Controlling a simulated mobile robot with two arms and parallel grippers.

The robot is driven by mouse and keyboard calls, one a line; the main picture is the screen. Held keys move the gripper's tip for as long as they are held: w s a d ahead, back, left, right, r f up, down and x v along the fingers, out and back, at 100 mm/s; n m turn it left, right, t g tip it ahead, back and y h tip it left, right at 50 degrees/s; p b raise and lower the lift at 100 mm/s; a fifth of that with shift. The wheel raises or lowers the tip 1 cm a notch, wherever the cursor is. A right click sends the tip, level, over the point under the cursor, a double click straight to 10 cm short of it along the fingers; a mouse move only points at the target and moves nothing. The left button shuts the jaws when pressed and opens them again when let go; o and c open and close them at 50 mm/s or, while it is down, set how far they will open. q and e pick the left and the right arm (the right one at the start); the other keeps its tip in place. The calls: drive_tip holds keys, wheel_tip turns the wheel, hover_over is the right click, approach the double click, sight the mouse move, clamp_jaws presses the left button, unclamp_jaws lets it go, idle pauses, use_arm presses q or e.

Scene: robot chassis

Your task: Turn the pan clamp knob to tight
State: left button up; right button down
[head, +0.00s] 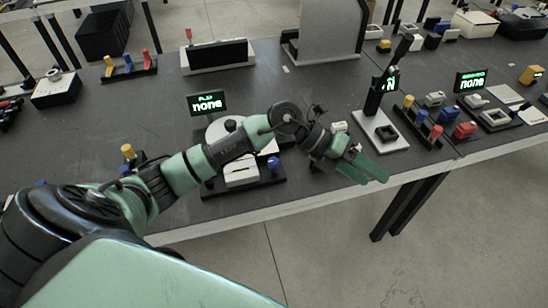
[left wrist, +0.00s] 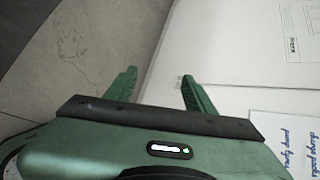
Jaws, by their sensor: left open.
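My left gripper (head: 368,170) reaches over the table's front edge, right of the centre in the head view. In the left wrist view its two green fingers (left wrist: 160,88) stand apart with nothing between them. A white round device (head: 218,130) with a small black knob on top (head: 230,125) sits behind my left forearm, partly hidden by it. I cannot tell whether this is the pan clamp knob or how tight it is. The gripper is well to the right of this device and apart from it. My right gripper is not in view.
The dark table (head: 130,115) carries a display reading "none" (head: 207,103), a black post on a white base (head: 382,132) beside my gripper, and coloured plugs (head: 422,118) to the right. Floor shows in front. The table's left middle is mostly clear.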

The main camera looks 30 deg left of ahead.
use_arm(q)
drive_tip(key=w+a+f+g+y, duration=0.1)
drive_tip(key=a+f+y, duration=0.15)
drive_tip(key=a, duration=0.45)
drive_tip(key=a+f+g+y, duration=0.1)
drive_tip(key=a+f+y, duration=0.1)
drive_tip(key=a+y, duration=0.3)
drive_tip(key=g+y, duration=0.1)
drive_tip(key=y, duration=0.3)
hover_over(274, 160)
drive_tip(key=shift+s+r+n, duration=0.1)
drive_tip(key=shift+r+n, duration=0.15)
drive_tip(key=shift+n, duration=0.15)
wheel_tip(274, 160, down, 6)
drive_tip(key=shift+p, duration=0.65)
drive_tip(key=shift+f, duration=0.65)
clamp_jaws()
